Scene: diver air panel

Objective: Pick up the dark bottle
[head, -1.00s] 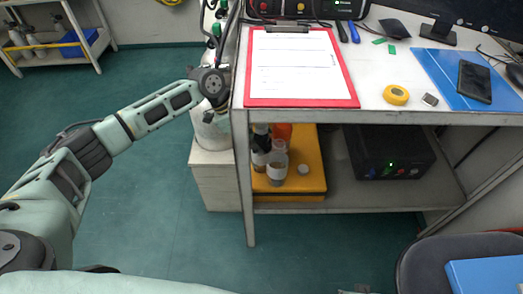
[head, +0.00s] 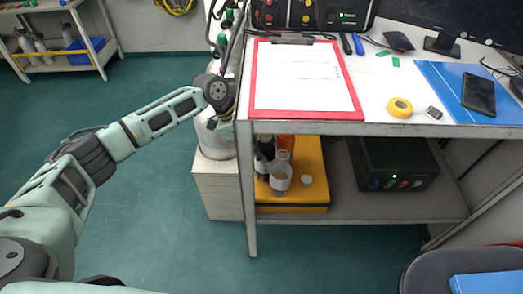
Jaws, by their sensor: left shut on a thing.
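The dark bottle (head: 266,148) is on the lower shelf, under the front left corner of the tabletop, among other bottles. Its upper part is dark; the tabletop edge and neighbouring bottles partly hide it. My left arm comes in from the left, and my left gripper (head: 229,123) is at the left table leg, beside the bottle. The gripper is shut on the dark bottle; its fingertips and the contact are mostly hidden by the leg and tabletop edge. My right gripper is not in view.
A clear bottle with a pale label (head: 281,178) and an orange-topped bottle (head: 285,142) stand close by on a yellow case (head: 305,193). A black box (head: 392,163) is right on the shelf. The tabletop holds a red clipboard (head: 308,114). A chair (head: 425,277) is at lower right.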

